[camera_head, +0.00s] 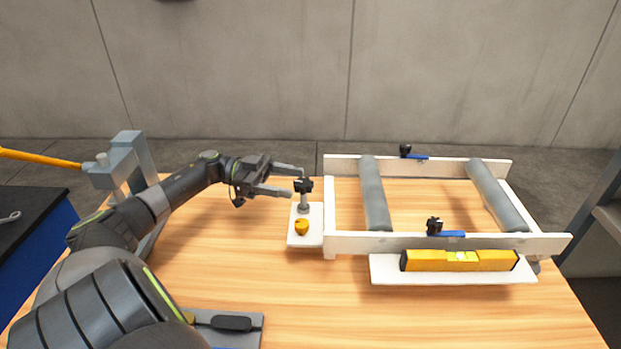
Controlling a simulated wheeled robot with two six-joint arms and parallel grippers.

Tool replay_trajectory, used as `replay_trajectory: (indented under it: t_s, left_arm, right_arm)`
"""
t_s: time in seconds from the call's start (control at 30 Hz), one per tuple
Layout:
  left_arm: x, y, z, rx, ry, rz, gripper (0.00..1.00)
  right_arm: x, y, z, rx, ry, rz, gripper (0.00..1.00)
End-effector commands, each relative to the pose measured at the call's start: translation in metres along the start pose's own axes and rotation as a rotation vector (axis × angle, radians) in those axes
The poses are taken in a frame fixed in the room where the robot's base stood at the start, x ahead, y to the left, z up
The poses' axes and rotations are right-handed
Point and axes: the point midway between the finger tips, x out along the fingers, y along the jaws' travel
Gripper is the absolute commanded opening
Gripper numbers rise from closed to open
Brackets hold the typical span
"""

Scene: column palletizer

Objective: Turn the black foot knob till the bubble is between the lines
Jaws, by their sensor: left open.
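The black foot knob (303,185) sits on top of a short grey post on a white plate (296,238), left of the white roller frame (385,243). My left gripper (297,182) is open, with its fingers reaching right to the knob; I cannot tell whether they touch it. A yellow spirit level (459,261) lies on a white ledge at the front of the frame. Its vial shows as a small bright patch in the middle, too small to read the bubble against the lines. My right gripper is not in view.
An orange knob (302,227) stands at the front of the white plate. Two grey rollers (374,195) span the frame, and small black knobs with blue parts (434,227) sit on its rails. The wooden table (400,313) is clear in front.

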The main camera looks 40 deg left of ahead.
Motion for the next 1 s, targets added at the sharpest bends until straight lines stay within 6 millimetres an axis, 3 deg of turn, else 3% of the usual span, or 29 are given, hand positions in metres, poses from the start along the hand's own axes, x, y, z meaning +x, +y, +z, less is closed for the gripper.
replay_trajectory:
  t_s: [0.1, 0.3, 0.7, 1.0]
  left_arm:
    - [0.025, 0.001, -0.003, -0.001, 0.004, 0.003, 0.63]
    - [0.05, 0.0, -0.001, -0.001, 0.002, 0.001, 0.63]
    - [0.058, 0.0, 0.0, 0.0, 0.0, 0.0, 0.63]
    - [0.058, 0.0, 0.0, -0.001, -0.001, 0.0, 0.26]
  right_arm:
    - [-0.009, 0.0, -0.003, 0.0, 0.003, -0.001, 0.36]
    - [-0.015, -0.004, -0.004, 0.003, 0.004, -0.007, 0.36]
    - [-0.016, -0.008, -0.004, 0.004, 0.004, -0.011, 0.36]
    - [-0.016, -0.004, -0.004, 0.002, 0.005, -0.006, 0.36]
